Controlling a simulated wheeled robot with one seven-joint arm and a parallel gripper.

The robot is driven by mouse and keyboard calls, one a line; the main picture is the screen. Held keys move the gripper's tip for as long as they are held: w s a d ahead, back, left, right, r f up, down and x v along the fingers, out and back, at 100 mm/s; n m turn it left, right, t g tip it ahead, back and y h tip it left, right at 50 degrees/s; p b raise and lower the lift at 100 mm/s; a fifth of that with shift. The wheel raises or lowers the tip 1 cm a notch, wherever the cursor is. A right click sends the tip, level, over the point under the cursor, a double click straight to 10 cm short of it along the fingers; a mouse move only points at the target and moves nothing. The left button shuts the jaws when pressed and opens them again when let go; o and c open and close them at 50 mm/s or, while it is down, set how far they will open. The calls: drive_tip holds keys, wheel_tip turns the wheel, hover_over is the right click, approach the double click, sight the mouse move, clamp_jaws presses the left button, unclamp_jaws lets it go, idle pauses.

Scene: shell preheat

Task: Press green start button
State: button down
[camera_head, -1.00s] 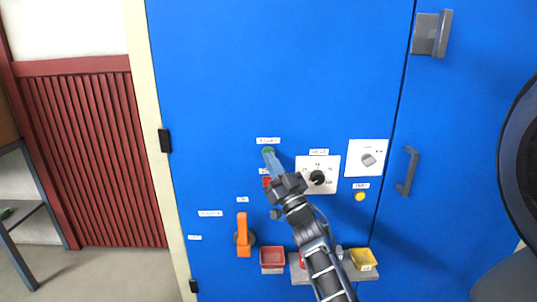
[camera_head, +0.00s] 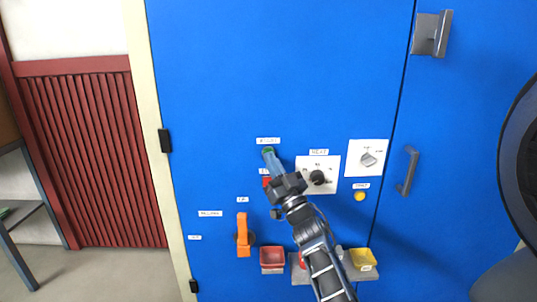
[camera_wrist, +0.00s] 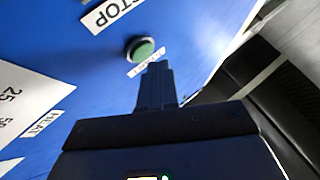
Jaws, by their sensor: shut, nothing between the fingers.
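The round green button (camera_wrist: 143,50) has a dark rim and sits on the blue panel. It also shows small in the head view (camera_head: 268,149), under a white label. My gripper (camera_wrist: 154,70) is shut and empty. Its fingertips point at the panel just beside the green button and overlap a small white label there. In the head view my gripper (camera_head: 270,156) lies right at the button's lower edge. I cannot tell whether the tips touch the button or the panel.
A red button (camera_head: 266,182) sits just below, partly behind my gripper. A black knob (camera_head: 317,178) on a white plate, an orange handle (camera_head: 243,236), a yellow button (camera_head: 360,196) and a grey door handle (camera_head: 407,171) are nearby. A STOP label (camera_wrist: 113,12) shows in the wrist view.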

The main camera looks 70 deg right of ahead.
drive_tip(key=shift+w+d, duration=0.1)
drive_tip(key=shift+d, duration=0.25)
drive_tip(key=shift+w+d, duration=0.15)
drive_tip(key=shift+d, duration=0.2)
idle(0.7)
idle(0.4)
drive_tip(key=shift+s+a+p, duration=0.3)
drive_tip(key=shift+a+p, duration=0.05)
drive_tip(key=shift+a, duration=0.4)
drive_tip(key=shift+s+a+p, duration=0.2)
drive_tip(key=shift+s+a, duration=0.1)
drive_tip(key=shift+a, duration=0.5)
drive_tip(key=shift+s+a+p, duration=0.2)
drive_tip(key=shift+s+a, duration=0.15)
drive_tip(key=shift+a, duration=0.4)
drive_tip(key=shift+s+a+p, duration=0.2)
drive_tip(key=shift+s+a, duration=0.1)
drive_tip(key=shift+a, duration=0.5)
